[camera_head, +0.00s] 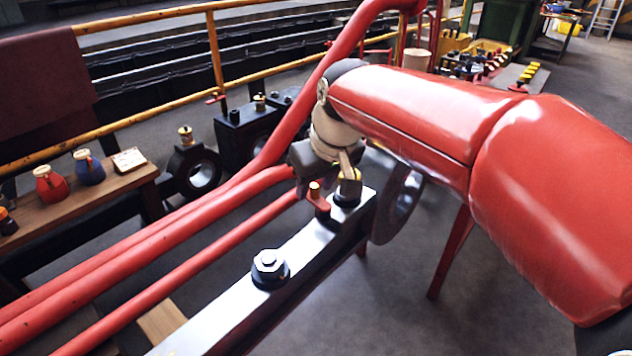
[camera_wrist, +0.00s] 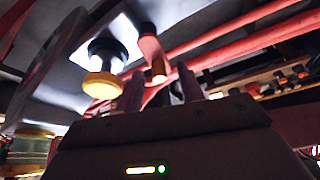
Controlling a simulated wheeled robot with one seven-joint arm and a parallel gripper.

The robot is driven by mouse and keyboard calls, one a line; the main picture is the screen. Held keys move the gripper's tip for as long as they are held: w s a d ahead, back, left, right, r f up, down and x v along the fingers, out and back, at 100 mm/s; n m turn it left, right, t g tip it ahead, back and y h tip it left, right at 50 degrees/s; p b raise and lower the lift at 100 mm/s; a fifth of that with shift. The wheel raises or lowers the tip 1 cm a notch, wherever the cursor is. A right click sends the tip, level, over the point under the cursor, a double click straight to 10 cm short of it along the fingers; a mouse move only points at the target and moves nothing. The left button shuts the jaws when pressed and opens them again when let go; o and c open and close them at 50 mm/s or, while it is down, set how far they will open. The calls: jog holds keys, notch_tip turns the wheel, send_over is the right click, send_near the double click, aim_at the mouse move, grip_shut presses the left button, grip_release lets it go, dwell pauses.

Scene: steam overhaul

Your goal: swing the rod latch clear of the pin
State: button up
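The rod latch (camera_head: 318,203) is a small red lever with a brass knob, at the end of a steel bar (camera_head: 225,310). The pin (camera_head: 348,190), a dark collar with a brass top, stands right beside it. In the wrist view the latch (camera_wrist: 150,48) points down toward the fingers, and the brass-topped pin (camera_wrist: 103,72) is to its left. My gripper (camera_wrist: 160,88) is open, with its two dark fingers on either side of the latch's brass knob in the picture. I cannot tell whether they touch it. In the head view my gripper (camera_head: 318,158) is close above the latch, its fingers partly hidden.
A hex bolt (camera_head: 269,268) stands on the bar. Red pipes (camera_head: 150,250) run along the left, close to my gripper. A wooden bench (camera_head: 110,190) holds red and blue pots. A yellow railing (camera_head: 140,18) stands behind. The floor at lower right is open.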

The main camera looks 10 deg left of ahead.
aim_at(327, 209)
jog(key=v, duration=0.7)
jog(key=shift+r+p, duration=0.3)
jog(key=shift+s+d, duration=0.2)
jog(key=s+d+f+m+h, duration=0.1)
jog(key=s+d+f+m, duration=0.1)
jog(key=s+d+f, duration=0.2)
jog(key=s+d+f+m+t+h, duration=0.1)
jog(key=s+d+f+m, duration=0.2)
jog(key=d, duration=0.8)
jog(key=s+d+f+m+t+h, duration=0.1)
jog(key=s+d+f+m, duration=0.2)
jog(key=s+d+f, duration=0.3)
jog(key=shift+s+d, duration=0.65)
jog(key=shift+s, duration=0.4)
